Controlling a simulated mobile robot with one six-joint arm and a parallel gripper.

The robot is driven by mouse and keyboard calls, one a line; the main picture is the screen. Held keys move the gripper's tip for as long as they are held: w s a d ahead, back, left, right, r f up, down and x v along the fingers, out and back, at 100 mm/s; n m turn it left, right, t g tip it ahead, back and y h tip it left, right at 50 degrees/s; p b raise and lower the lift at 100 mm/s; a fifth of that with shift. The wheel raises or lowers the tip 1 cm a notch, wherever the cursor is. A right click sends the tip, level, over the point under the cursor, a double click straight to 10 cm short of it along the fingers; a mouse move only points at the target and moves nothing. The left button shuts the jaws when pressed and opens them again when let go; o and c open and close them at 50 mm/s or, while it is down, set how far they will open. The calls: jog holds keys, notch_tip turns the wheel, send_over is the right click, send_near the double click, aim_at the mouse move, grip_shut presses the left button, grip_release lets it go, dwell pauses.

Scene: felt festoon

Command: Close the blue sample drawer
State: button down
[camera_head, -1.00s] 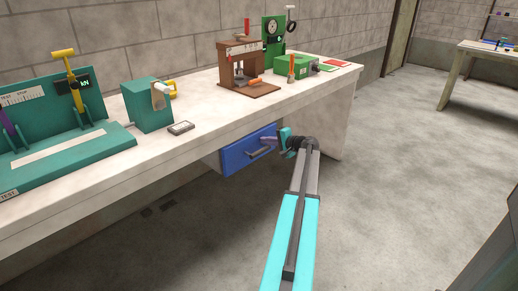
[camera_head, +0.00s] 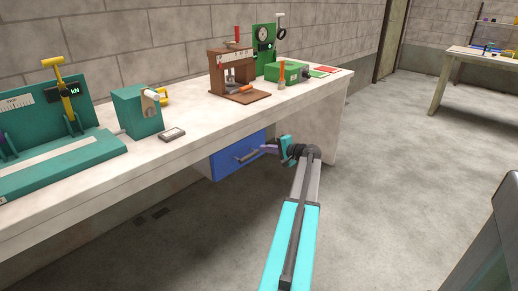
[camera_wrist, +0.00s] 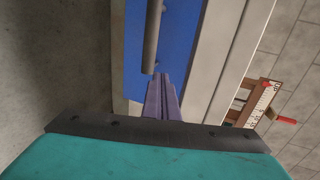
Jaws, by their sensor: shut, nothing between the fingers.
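The blue drawer (camera_head: 225,160) sits under the workbench top, its front facing my arm. A grey bar handle (camera_head: 246,157) crosses its front. I cannot tell how far it stands out from its housing. My gripper (camera_head: 264,148) is shut and empty, just right of the handle and in front of the drawer's right end. In the wrist view, the purple fingers (camera_wrist: 162,98) lie together and point at the blue drawer front (camera_wrist: 180,40). The handle (camera_wrist: 152,38) is beyond and slightly left of the fingertips. Contact with the drawer front cannot be told.
The pale bench top (camera_head: 200,135) overhangs the drawer. On it stand a teal test rig (camera_head: 60,165), a teal box (camera_head: 136,110), a brown press (camera_head: 232,72) and a green box (camera_head: 284,72). The concrete floor (camera_head: 400,190) on the right is clear.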

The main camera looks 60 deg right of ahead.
jog(key=v, duration=0.7)
jog(key=shift+s+a, duration=0.15)
jog(key=shift+a, duration=0.05)
jog(key=shift+r, duration=0.15)
